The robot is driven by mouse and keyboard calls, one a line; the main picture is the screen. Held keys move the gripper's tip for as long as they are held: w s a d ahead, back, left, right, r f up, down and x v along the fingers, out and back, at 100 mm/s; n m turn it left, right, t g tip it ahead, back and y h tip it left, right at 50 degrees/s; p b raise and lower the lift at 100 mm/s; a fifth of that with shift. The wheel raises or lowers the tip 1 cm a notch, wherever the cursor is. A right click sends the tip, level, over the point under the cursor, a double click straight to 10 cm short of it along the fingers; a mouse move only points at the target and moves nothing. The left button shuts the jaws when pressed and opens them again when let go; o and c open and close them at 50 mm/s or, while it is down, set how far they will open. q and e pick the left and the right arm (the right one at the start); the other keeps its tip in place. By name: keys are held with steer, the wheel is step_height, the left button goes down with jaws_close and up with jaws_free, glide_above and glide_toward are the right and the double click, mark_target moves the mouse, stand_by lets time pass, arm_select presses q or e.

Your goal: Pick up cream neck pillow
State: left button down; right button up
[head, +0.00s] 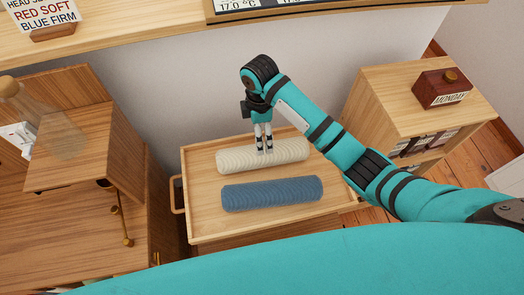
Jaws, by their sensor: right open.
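The cream neck pillow (236,158) is a ribbed roll lying across the back part of a wooden tray (200,228). My right gripper (264,149) points down at the middle of the pillow, with its fingertips at or just over its top. Its fingers are a little apart; I cannot tell whether they touch the pillow. A blue ribbed roll (272,193) lies in front of the cream one in the same tray. My left gripper is not in view.
A wooden cabinet (410,95) with a dark red box (444,88) marked MONDAY stands to the right. A wooden side unit (70,145) with a glass bottle (40,115) is at the left. A shelf with a sign (45,15) runs along the top.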

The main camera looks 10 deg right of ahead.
steer(key=f, duration=0.4)
steer(key=shift+s, duration=0.2)
step_height(320, 180, down, 3)
steer(key=shift+w+r, duration=0.1)
steer(key=shift+w, duration=0.05)
steer(key=shift+f, duration=0.6)
steer(key=shift+d+f, duration=0.1)
steer(key=shift+f, duration=0.2)
steer(key=f, duration=0.3)
steer(key=shift+d+f, duration=0.25)
steer(key=shift+f, duration=0.1)
steer(key=shift+f+b, duration=0.3)
steer(key=shift+f, duration=0.1)
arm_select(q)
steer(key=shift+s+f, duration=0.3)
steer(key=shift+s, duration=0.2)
arm_select(e)
steer(key=c, duration=1.2)
